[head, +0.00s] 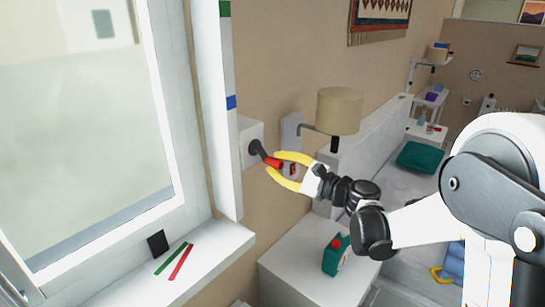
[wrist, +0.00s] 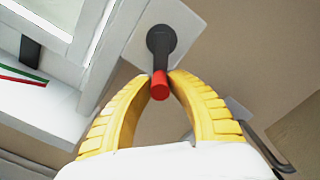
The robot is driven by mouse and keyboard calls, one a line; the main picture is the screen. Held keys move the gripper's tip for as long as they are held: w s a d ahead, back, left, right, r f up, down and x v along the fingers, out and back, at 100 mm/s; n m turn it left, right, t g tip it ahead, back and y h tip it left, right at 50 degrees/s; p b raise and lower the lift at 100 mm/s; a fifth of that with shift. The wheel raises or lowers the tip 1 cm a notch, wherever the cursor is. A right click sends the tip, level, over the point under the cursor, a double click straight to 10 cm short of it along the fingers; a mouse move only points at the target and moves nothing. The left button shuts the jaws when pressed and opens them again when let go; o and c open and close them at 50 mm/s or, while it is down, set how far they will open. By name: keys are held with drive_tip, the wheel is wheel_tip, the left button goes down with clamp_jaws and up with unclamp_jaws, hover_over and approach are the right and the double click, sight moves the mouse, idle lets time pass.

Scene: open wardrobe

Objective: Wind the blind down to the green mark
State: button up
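The crank has a black arm (head: 255,148) and a red handle (head: 273,162), and sits on a white box on the wall right of the window. My gripper (head: 268,164) has its yellow fingertips on both sides of the red handle. In the wrist view, the fingertips (wrist: 160,80) close against the handle (wrist: 160,90), and the black crank arm (wrist: 161,42) lies beyond. The green mark (head: 224,9) is high on the white window post. A blue mark (head: 231,102) is lower on the same post. I cannot make out the blind's lower edge.
Green (head: 172,258) and red (head: 181,262) strips and a dark block (head: 158,243) are on the windowsill. A lamp (head: 338,110) projects from the wall to the right of the crank.

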drive_tip(key=shift+s+a+f+b, duration=0.3)
drive_tip(key=shift+s+a+b, duration=0.1)
drive_tip(key=shift+s, duration=0.15)
drive_tip(key=shift+s+a, duration=0.15)
drive_tip(key=shift+s, duration=0.05)
drive_tip(key=shift+s+a, duration=0.5)
drive_tip(key=shift+s, duration=0.1)
drive_tip(key=shift+s+a, duration=0.15)
drive_tip(key=shift+s, duration=0.05)
drive_tip(key=shift+r, duration=0.1)
drive_tip(key=shift+o, duration=0.2)
drive_tip(key=shift+s+a+r, duration=0.5)
drive_tip(key=shift+s+a, duration=0.05)
drive_tip(key=shift+s, duration=0.2)
